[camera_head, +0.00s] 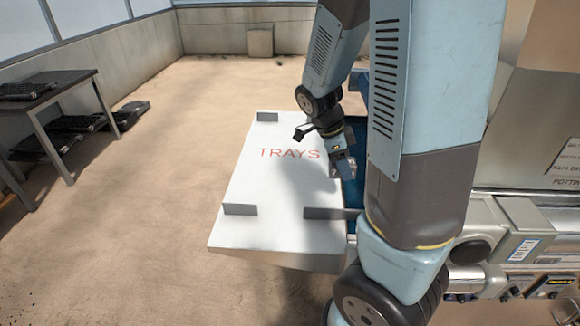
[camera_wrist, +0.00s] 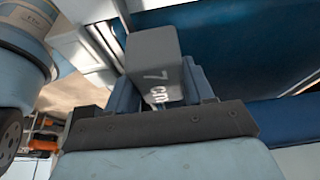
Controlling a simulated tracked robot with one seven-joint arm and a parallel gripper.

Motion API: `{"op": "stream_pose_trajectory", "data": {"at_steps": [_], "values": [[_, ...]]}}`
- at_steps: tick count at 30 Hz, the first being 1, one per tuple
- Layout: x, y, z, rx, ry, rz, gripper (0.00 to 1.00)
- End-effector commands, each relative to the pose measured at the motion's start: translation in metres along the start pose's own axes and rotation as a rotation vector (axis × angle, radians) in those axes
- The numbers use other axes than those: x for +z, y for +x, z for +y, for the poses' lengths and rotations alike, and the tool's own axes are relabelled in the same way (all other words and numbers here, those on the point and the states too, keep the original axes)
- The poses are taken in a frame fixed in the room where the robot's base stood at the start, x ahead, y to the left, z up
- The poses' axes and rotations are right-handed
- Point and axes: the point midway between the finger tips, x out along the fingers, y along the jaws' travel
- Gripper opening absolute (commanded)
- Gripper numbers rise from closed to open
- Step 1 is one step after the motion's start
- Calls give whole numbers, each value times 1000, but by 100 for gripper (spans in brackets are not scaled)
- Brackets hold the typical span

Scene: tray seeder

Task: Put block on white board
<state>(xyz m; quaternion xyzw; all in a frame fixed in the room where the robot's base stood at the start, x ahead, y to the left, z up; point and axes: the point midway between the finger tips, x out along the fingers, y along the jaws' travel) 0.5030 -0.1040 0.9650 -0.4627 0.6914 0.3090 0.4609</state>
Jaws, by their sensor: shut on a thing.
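The white board (camera_head: 265,190) with red "TRAYS" lettering lies in the middle of the head view, with small grey stops at its corners. My gripper (camera_head: 341,158) is over the board's right edge, beside the lettering. It is shut on a grey block (camera_head: 344,168). In the wrist view, the block (camera_wrist: 152,55) carries the marking "7 cm" and sits between the fingers of my gripper (camera_wrist: 165,88). The height of the block above the board is hard to tell.
A blue surface (camera_head: 352,192) runs along the board's right side, partly hidden by my arm. A dark table (camera_head: 50,90) with black trays stands at the left, with more trays beneath and beside it. The floor left of the board is clear.

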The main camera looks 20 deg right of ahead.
Motion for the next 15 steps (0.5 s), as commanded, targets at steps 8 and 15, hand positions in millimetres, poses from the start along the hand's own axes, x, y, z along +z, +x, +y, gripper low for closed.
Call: {"op": "stream_pose_trajectory", "data": {"at_steps": [8, 15], "values": [[42, 4, -19, 1, 0, 3, 16], [85, 7, -39, 1, 2, 2, 16]]}}
